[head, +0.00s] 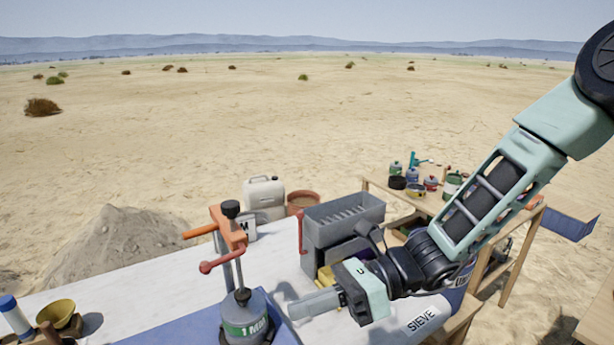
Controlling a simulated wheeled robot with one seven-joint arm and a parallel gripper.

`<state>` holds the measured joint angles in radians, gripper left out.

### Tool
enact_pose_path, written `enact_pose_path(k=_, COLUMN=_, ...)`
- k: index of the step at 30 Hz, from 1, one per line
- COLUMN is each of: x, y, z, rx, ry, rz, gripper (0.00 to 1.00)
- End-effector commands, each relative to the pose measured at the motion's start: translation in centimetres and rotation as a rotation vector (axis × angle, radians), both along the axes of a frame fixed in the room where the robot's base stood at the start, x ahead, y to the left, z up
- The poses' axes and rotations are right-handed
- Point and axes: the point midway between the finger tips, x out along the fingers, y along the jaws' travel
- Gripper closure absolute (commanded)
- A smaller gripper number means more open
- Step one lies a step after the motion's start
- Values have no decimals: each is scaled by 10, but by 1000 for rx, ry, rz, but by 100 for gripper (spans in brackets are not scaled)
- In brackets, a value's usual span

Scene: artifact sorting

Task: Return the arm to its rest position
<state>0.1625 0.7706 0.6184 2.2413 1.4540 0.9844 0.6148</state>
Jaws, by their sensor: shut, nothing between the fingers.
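My arm reaches in from the upper right in the head view, bent down over the white table (170,295). My gripper (292,311) points left, low over the table's front part, and its fingers are together with nothing between them. A grey sieve machine (343,222) stands just behind my wrist, and the wrist hides part of its lower front. A press-like stand with an orange top (229,228) and a grey "1 MM" container (244,320) is left of my fingertips, with a small gap in the picture.
A white jerrycan (264,195) and a terracotta pot (303,202) stand behind the table. A wooden table (375,187) with several small jars is at the right, behind my forearm. A brass bowl (58,313) is at the left front. Open sand lies beyond.

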Motion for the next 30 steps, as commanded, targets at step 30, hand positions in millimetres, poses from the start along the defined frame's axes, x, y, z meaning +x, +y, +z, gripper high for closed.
enact_pose_path(k=30, x=-132, y=-145, z=19, rx=-203, ry=-1730, rz=1821, gripper=100)
